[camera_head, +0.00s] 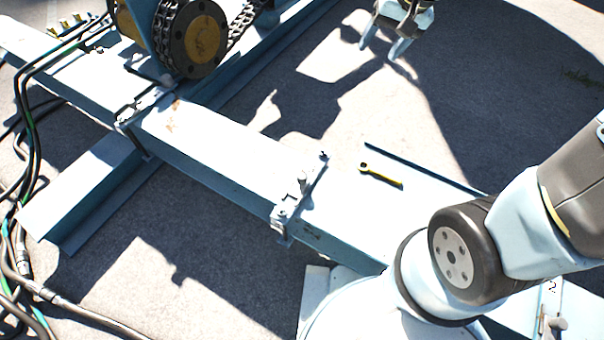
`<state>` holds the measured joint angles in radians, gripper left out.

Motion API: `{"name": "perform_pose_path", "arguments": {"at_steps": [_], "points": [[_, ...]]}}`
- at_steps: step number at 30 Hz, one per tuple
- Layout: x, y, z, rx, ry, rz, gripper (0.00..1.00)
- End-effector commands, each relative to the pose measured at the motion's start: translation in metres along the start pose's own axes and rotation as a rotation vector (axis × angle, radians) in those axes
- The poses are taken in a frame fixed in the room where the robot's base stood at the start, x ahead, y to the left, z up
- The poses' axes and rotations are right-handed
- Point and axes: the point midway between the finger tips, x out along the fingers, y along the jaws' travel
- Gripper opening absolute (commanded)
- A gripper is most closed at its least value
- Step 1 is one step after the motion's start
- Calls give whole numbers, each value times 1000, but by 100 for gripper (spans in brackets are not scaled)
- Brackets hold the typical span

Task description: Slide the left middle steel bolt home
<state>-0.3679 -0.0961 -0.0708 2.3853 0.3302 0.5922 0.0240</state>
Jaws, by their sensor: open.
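A steel latch bracket with a bolt (300,188) sits across the pale blue beam (220,145) near the middle of the view. A second bracket (140,106) with a similar fitting is further up the beam to the left. I cannot tell which bolt is the left middle one, or how far either is slid. My gripper (382,46) is at the top of the view, fingers apart and empty, well beyond the middle bracket and clear of both. Its upper part is cut off by the frame edge.
A chain and sprocket (190,40) stand at the upper left. Black and green hoses (28,130) run down the left side. A yellow wrench (381,176) lies right of the middle bracket, near a dark thin bar (420,167). Grey ground (480,100) is open at the upper right.

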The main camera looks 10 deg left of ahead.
Motion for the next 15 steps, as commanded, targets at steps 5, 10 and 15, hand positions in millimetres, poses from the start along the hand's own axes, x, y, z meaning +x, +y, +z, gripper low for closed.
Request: {"name": "perform_pose_path", "arguments": {"at_steps": [5, 10, 15], "points": [[47, -19, -4, 17, -51, -2, 62], [91, -36, -3, 35, -89, 5, 62], [137, -50, 2, 53, -124, 23, 62]]}}
